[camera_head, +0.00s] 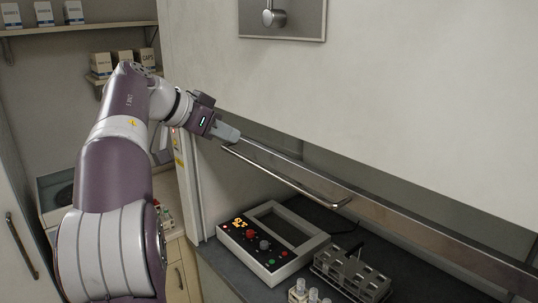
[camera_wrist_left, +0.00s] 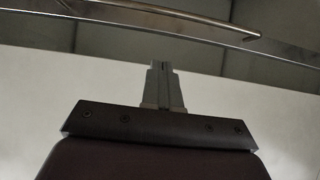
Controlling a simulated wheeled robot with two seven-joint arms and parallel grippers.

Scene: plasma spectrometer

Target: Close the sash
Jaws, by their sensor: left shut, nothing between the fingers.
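The sash is a fume hood front panel with a metal lower edge (camera_head: 400,218) that runs diagonally across the right of the head view. A bar handle (camera_head: 290,183) hangs along that edge; it also shows across the top of the wrist view (camera_wrist_left: 170,15). The hood opening below the edge is open. My left gripper (camera_head: 238,138) is at the left end of the edge, near the handle's left end. It is shut and empty, and in the wrist view its fingertips (camera_wrist_left: 161,66) point toward the edge. I cannot tell whether it touches the sash. My right gripper is not in view.
Inside the hood, a control box (camera_head: 273,243) with a display and knobs stands on the dark worktop. A metal rack (camera_head: 352,275) and small vials (camera_head: 300,290) stand to its right. Shelves with boxes (camera_head: 43,13) hang at the back left. A cabinet drawer (camera_head: 176,282) is at lower left.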

